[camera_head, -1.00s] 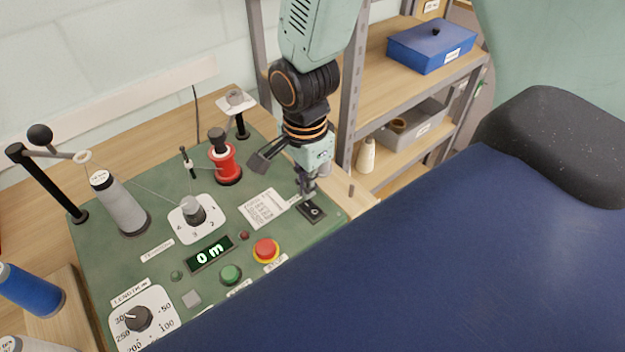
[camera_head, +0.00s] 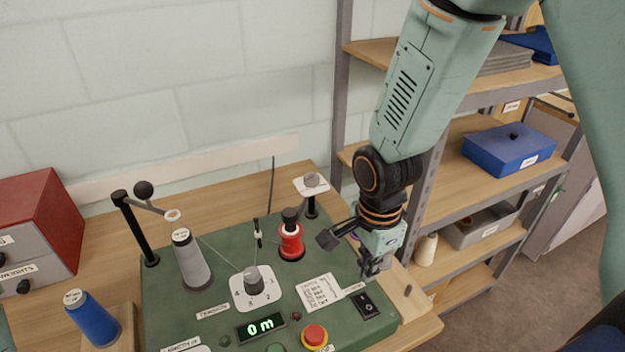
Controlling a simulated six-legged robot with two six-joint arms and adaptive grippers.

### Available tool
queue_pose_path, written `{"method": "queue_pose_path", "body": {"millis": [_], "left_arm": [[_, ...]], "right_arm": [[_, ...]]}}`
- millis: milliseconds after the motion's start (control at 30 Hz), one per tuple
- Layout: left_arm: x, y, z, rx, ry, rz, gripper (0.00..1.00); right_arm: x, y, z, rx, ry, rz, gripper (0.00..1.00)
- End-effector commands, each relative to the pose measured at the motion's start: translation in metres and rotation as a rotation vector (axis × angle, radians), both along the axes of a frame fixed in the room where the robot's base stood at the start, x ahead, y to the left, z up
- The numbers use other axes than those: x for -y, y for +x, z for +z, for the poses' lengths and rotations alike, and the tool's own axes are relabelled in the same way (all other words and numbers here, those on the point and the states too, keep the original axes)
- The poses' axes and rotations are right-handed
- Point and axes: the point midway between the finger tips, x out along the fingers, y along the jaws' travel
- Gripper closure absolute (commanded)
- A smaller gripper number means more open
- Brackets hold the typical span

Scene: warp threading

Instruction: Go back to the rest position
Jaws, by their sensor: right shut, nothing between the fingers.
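My right gripper (camera_head: 372,268) hangs from my right arm over the right side of the green machine panel (camera_head: 215,225). It is shut and empty. Its tip is just above and behind the black rocker switch (camera_head: 367,305); whether it touches anything is hard to tell. A display (camera_head: 261,327) on the panel reads "0 m". A grey thread cone (camera_head: 192,262) stands on the panel's left, with thread running from it toward the middle. A red spool (camera_head: 291,241) stands behind the tension dial (camera_head: 254,280). My left gripper is not in view.
A metal-framed shelf (camera_head: 480,190) stands right of the bench, with a blue lidded box (camera_head: 508,149), a grey bin and a pale cone on it. A blue cone (camera_head: 92,318) and a red cabinet (camera_head: 40,225) are at the left. A red button (camera_head: 314,336) is near the front.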

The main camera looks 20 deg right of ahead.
Motion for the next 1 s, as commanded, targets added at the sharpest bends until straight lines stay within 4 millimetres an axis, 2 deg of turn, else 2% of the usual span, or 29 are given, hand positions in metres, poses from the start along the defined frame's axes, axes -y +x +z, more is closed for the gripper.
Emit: {"method": "queue_pose_path", "body": {"millis": [800, 1000], "left_arm": [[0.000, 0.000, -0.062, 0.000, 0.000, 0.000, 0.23], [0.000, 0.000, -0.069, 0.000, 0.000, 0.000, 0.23]], "right_arm": [[0.000, 0.000, -0.063, 0.000, 0.000, 0.000, 1.00], [0.000, 0.000, -0.070, 0.000, 0.000, 0.000, 1.00]]}}
